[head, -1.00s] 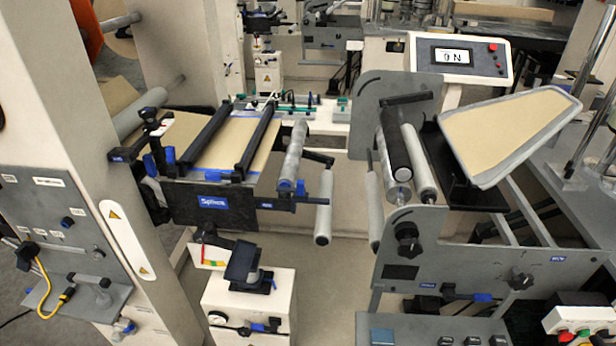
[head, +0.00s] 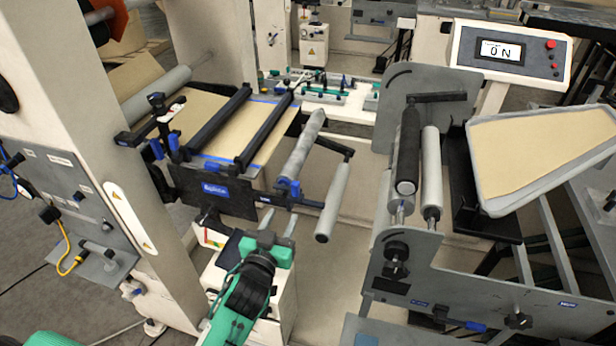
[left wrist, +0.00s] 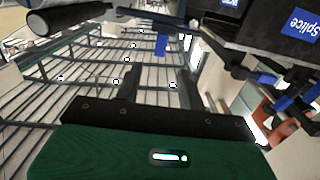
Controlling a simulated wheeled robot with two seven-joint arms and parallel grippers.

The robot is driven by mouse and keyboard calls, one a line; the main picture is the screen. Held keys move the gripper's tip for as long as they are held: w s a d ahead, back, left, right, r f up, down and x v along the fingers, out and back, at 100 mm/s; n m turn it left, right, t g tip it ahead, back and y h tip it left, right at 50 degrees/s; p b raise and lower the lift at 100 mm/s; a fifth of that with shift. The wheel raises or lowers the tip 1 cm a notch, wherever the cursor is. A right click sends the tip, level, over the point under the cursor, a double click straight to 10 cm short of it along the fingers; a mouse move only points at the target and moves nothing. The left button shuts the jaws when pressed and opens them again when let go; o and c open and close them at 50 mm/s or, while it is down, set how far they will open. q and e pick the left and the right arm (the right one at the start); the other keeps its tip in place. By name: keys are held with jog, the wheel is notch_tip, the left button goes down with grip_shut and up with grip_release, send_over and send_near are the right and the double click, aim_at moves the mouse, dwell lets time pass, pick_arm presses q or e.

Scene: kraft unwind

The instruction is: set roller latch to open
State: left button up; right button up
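My left gripper (head: 281,222) reaches up from the bottom of the head view, green and black, with its two fingers just below the splice table's front roller. In the left wrist view its fingers (left wrist: 160,80) stand apart with nothing between them. A blue and black fitting (head: 289,187), possibly the roller latch, sits at the near end of the grey roller (head: 303,147), slightly beyond the fingertips. A blue tab (left wrist: 162,43) shows ahead of the fingers in the left wrist view. I cannot tell the latch's position. My right gripper is out of view.
The dark splice panel (head: 218,190) is left of the gripper. A lower free roller (head: 333,202) hangs to its right. A pale cabinet (head: 285,290) stands behind the arm. Floor between the frames is open.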

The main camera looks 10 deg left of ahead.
aim_at(295, 189)
pick_arm(q)
jog(key=w+p, duration=0.1)
jog(key=w, duration=0.3)
jog(key=w+p, duration=0.1)
jog(key=w, duration=0.3)
jog(key=w+p, duration=0.2)
jog(key=w, duration=0.2)
jog(key=shift+w+d+r, duration=0.1)
jog(key=shift+w+r, duration=0.05)
jog(key=shift+r, duration=0.15)
jog(key=shift+w+f, duration=0.1)
jog(key=shift+w, duration=0.65)
grip_shut()
jog(key=shift+d, duration=0.1)
